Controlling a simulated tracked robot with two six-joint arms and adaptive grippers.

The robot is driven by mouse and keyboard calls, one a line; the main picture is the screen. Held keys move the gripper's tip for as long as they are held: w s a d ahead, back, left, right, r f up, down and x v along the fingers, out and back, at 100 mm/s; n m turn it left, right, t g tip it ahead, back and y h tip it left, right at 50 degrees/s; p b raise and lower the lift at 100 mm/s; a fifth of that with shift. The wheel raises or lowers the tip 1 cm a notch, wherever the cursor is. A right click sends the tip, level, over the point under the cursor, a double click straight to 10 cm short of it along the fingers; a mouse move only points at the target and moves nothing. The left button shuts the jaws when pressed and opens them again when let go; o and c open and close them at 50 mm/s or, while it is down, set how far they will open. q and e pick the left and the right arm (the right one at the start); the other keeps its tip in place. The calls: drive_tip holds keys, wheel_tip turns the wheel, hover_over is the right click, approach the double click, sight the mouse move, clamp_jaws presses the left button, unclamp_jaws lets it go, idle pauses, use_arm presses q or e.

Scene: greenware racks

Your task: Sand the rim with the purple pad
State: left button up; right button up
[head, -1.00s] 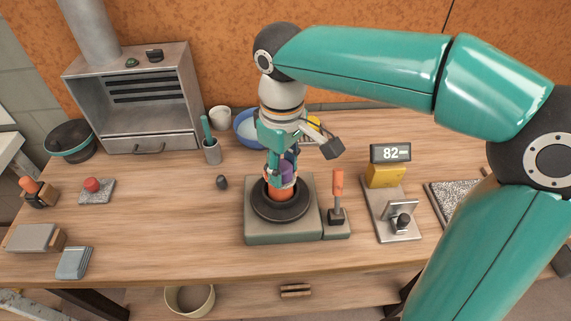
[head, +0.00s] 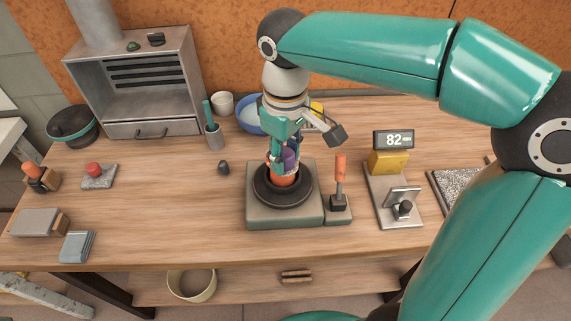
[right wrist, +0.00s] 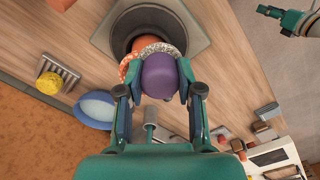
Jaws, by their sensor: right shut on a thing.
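My right gripper (right wrist: 160,92) is shut on the purple pad (right wrist: 160,72), a rounded purple piece with a speckled grey edge. In the head view the pad (head: 291,155) is at the top of the orange pot (head: 284,179). The pot stands on a black round wheel head (head: 262,198). The pad overlaps the pot's rim in the right wrist view, and a speckled pinkish band of the pot (right wrist: 128,68) shows beside it. Exact contact is partly hidden. A teal and dark arm end, seemingly my left gripper (right wrist: 266,11), shows at the right wrist view's upper right; its jaws are unclear.
The wheel's grey base (head: 283,218) has an orange-handled tool (head: 340,168) at its right. A blue bowl (head: 246,112) is behind my gripper.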

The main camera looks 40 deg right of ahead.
drive_tip(key=shift+p, duration=0.35)
idle(0.7)
idle(0.7)
drive_tip(key=shift+f, duration=0.1)
idle(0.6)
drive_tip(key=shift+p, duration=0.45)
idle(0.4)
idle(1.5)
drive_tip(key=shift+p, duration=0.3)
drive_tip(key=shift+r, duration=0.2)
wheel_tip(320, 180, up, 7)
drive_tip(key=p, duration=0.6)
